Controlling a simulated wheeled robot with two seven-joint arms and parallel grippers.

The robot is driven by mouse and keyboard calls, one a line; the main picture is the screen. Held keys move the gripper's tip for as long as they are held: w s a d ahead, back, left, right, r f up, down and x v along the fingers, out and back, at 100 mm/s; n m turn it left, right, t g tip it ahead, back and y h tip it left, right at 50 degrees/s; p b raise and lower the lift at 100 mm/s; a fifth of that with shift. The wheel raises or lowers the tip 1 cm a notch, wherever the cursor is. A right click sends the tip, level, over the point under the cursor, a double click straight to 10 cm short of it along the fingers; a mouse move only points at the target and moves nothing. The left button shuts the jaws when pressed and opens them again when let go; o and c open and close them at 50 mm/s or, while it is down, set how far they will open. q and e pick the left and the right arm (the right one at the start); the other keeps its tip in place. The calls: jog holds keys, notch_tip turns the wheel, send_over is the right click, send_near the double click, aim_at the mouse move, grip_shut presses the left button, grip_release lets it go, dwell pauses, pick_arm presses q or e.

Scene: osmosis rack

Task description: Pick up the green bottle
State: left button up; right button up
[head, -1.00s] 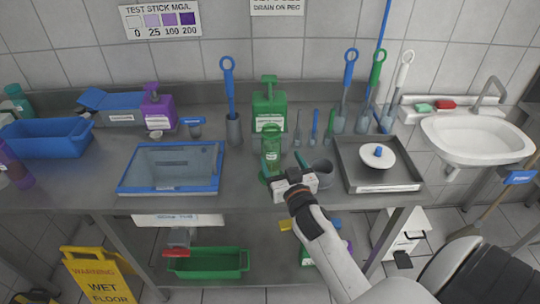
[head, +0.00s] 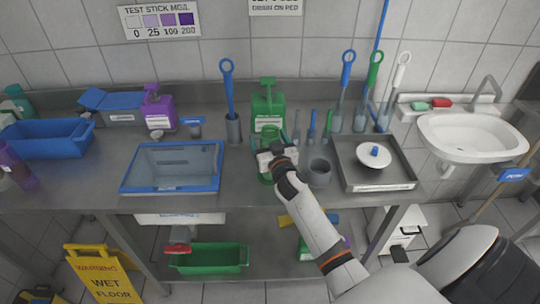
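A translucent green bottle (head: 266,177) stands on the steel counter in the head view, in front of a larger green pump container (head: 268,105). My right gripper (head: 271,147) is at the bottle, and its body covers most of it. Only bits of green show around the gripper. The fingers point away from me, on or around the bottle. Whether they touch or grip it is hidden. My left gripper is out of view.
A grey cup (head: 319,173) stands close to the right of my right gripper. A steel tray (head: 405,181) with a white disc is further right. A blue-rimmed bin (head: 172,188) is left. Several brushes stand in holders behind.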

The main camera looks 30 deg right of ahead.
jog(key=shift+s, duration=0.1)
jog(key=shift+c, duration=1.1)
jog(key=c, duration=1.1)
jog(key=shift+r, duration=0.1)
